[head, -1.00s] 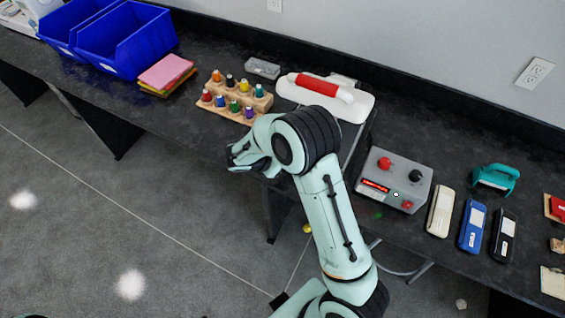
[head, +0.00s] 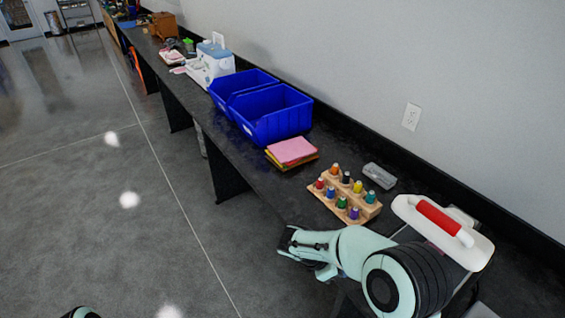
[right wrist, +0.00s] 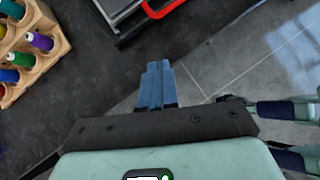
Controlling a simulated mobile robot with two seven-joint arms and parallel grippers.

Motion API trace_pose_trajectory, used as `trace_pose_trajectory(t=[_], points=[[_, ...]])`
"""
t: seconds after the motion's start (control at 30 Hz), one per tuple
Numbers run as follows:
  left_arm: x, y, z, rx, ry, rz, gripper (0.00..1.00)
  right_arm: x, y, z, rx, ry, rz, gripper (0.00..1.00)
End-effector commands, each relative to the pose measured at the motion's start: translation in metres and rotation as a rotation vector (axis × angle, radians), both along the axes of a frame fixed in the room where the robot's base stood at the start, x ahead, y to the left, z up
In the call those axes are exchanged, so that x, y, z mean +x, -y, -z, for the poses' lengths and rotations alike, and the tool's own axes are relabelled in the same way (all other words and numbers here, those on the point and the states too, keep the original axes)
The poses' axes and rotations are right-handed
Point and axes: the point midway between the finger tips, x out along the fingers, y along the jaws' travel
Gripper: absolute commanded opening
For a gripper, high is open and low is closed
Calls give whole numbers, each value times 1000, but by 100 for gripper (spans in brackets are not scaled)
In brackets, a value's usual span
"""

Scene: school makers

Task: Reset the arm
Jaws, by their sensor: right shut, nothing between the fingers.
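My right arm comes in from the bottom right of the head view. Its wrist and gripper (head: 284,244) point left, near the front edge of the black bench. In the right wrist view the two bluish fingers of the right gripper (right wrist: 157,84) are together, with nothing between them. My left gripper is not in view; only a small pale-green piece of my body shows at the bottom left edge of the head view.
A wooden rack of thread spools (head: 345,196) stands just beyond the right gripper, also in the right wrist view (right wrist: 28,50). A white tool with a red grip (head: 440,222), blue bins (head: 270,115) and stacked coloured sheets (head: 291,152) lie along the bench (head: 235,165). Floor at left is clear.

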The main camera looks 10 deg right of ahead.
Motion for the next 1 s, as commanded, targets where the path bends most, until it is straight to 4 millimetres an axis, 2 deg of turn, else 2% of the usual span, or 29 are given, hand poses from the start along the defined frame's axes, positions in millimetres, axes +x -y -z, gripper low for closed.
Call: trace_pose_trajectory(t=[0.07,0.17,0.27,0.37,0.4,0.5,0.6,0.7,0.8,0.9,1.0], points=[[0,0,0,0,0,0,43,-1,0,2,4,-1,1,0],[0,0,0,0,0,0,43,-7,-4,20,46,-12,23,0],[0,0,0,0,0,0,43,-26,-16,62,156,-28,89,0],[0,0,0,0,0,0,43,-60,-38,121,325,-43,236,0],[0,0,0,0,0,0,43,-76,-50,145,399,-43,322,0],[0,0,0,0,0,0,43,-120,-83,197,571,-26,603,0],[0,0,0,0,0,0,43,-157,-113,232,684,26,933,0],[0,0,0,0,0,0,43,-184,-132,256,725,108,1263,0],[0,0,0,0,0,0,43,-203,-138,271,708,206,1541,0],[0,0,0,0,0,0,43,-215,-136,280,667,295,1730,0],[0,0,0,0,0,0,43,-222,-134,284,636,354,1831,0]])
